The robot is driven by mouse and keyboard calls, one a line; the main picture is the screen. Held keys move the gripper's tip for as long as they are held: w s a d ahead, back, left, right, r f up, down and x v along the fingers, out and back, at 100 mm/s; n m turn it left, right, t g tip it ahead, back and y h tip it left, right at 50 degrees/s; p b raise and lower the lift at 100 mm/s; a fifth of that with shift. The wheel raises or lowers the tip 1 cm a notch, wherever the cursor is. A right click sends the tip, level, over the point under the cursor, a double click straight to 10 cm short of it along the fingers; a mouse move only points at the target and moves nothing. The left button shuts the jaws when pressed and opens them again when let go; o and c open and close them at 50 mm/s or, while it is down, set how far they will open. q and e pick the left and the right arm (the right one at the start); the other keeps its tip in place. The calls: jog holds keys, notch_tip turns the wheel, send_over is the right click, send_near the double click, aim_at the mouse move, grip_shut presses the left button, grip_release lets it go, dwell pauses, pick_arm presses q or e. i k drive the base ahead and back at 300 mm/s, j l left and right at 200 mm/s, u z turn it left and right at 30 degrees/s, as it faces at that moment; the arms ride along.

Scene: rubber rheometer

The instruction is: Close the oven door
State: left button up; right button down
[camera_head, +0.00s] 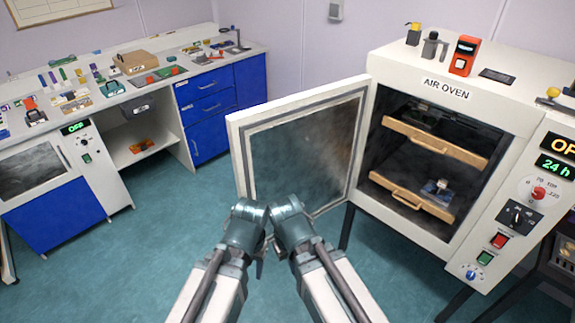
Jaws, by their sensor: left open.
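The air oven (400,50) stands at the right with its door (300,150) swung wide open to the left. The door has a white frame, a grey seal and a dark glass pane. The oven cavity is exposed, with two wooden-fronted shelves (435,140) inside and a small item on the lower one. My left gripper (261,262) is open, small and partly hidden under its wrist, near the door's lower left corner in the picture. My right arm's wrist (292,225) is beside it, in front of the door's lower edge; its fingers cannot be made out.
The oven's control panel (520,215) reads OFF and 24 h. Small devices, one of them red (464,56), stand on the oven top. A cluttered bench (210,60) with blue drawers runs along the left. The green floor (130,265) between is clear.

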aim_at(305, 145)
jog(key=i+j, duration=0.3)
jog(key=j, duration=0.15)
jog(key=i+j, duration=0.3)
jog(key=j, duration=0.2)
jog(key=i+j, duration=0.3)
jog(key=j, duration=0.15)
jog(key=i+j, duration=0.3)
jog(key=j, duration=0.2)
jog(key=i+j, duration=0.65)
jog(key=j, duration=0.25)
jog(key=i+j, duration=0.3)
jog(key=j, duration=0.2)
jog(key=i+j+z, duration=0.1)
jog(key=z, duration=2.55)
jog(key=j+u, duration=0.15)
jog(key=u, duration=0.7)
jog(key=i, duration=0.05)
